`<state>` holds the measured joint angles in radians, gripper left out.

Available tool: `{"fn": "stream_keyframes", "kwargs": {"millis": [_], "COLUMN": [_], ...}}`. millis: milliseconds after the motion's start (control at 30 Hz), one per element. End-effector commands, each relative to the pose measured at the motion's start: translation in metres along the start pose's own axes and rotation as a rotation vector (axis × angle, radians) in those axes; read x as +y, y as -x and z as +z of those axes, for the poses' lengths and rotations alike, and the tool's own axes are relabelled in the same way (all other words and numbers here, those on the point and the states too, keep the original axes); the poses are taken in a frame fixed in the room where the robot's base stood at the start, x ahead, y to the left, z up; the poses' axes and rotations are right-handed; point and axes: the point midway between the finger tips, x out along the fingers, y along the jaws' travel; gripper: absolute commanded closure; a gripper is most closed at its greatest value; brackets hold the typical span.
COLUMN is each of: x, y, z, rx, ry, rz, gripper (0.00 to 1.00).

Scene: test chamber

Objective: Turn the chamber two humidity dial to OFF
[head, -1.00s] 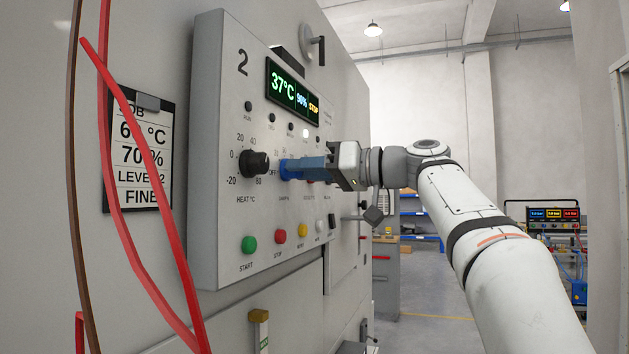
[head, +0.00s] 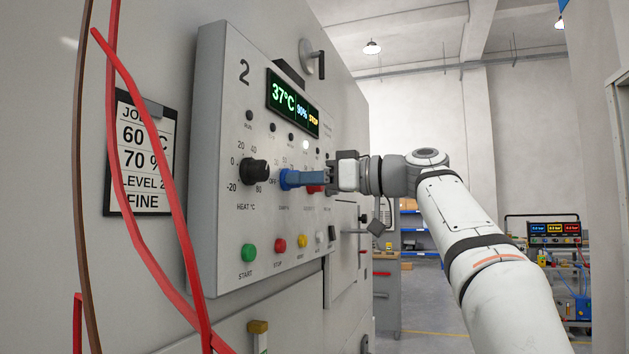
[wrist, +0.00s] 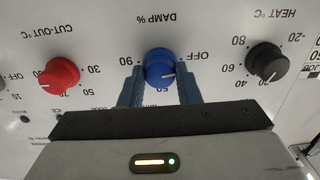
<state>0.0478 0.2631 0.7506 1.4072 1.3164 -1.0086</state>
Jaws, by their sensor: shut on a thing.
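The chamber two panel (head: 215,225) carries a blue humidity dial marked DAMP % (head: 285,180), left of my gripper in the head view. It also shows in the wrist view (wrist: 160,66), which is upside down. My gripper (head: 291,179) is shut on the dial, with one blue finger on each side of it in the wrist view (wrist: 159,85). The 90 label is on the dial's other side. Part of the scale is hidden by the fingers.
A black heat dial (head: 255,171) and a red cut-out dial (wrist: 59,73) flank the blue one. The display (head: 292,102) reads 37°C, 90%, STOP. Several push buttons sit below, including a green one (head: 249,252). Red cables (head: 150,255) hang at the left.

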Motion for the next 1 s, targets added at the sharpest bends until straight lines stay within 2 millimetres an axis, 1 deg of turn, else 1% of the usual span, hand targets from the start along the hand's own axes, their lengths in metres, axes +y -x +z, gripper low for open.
{"fn": "stream_keyframes", "kwargs": {"millis": [33,133,167,400,600,700,767,1000], "x": [-0.004,-0.004,-0.004,-0.002,-0.001,-0.001,-0.001,-0.002], "y": [-0.002,-0.002,-0.002,-0.001,0.000,0.004,0.011,0.052], "z": [-0.002,-0.002,-0.002,-0.001,-0.001,-0.001,-0.001,-0.001], "rx": [0.002,0.002,0.002,0.001,0.001,0.001,0.000,0.001], "ry": [0.002,0.002,0.002,0.001,0.000,0.000,0.000,-0.001], "rz": [-0.009,-0.009,-0.009,-0.005,-0.003,-0.001,0.000,0.002], "gripper": [0.93,0.93,0.68,0.48,0.48,0.48,0.48,0.48]}}
